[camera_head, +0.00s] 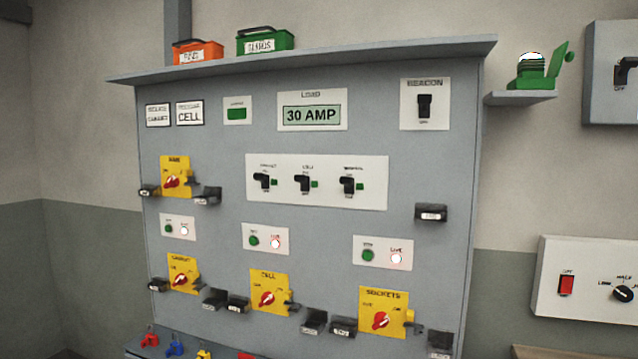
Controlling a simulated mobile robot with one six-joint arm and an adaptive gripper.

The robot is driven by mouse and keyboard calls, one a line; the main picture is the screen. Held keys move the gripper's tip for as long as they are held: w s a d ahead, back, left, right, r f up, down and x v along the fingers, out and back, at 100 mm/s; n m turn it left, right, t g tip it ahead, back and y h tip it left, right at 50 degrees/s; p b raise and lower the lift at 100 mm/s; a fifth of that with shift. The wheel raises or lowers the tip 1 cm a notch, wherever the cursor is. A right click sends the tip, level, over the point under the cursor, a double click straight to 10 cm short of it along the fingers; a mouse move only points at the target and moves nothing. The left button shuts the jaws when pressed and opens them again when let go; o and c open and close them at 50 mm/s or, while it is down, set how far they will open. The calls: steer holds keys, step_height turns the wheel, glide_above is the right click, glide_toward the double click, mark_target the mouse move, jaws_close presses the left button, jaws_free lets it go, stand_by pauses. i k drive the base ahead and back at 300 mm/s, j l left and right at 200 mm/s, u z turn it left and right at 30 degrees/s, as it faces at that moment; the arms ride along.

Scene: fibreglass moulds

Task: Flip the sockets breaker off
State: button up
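A grey panel (215,135) fills the middle of the head view. A white plate (285,198) on it carries three black toggle breakers in a row. The rightmost breaker (347,185), with a green mark beside it, has a blurred label that may read sockets. The others are the left breaker (262,181) and the middle breaker (302,183). I cannot tell their on or off positions surely. A yellow plate labelled SOCKETS (384,300) with a red rotary knob (380,320) is at the lower right. My gripper is not in view.
A display (311,115) reads 30 AMP. A BEACON switch (424,106) is at the upper right. Black blocks (430,213) stick out of the panel. Indicator plates (383,252) show lit lamps. Padlocks (175,347) sit on a ledge below.

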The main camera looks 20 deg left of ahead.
mark_target(348, 181)
steer(key=i+j, duration=0.2)
steer(key=j, duration=0.2)
steer(key=i+j, duration=0.45)
steer(key=j, duration=0.3)
steer(key=i+j, duration=0.25)
steer(key=j, duration=0.1)
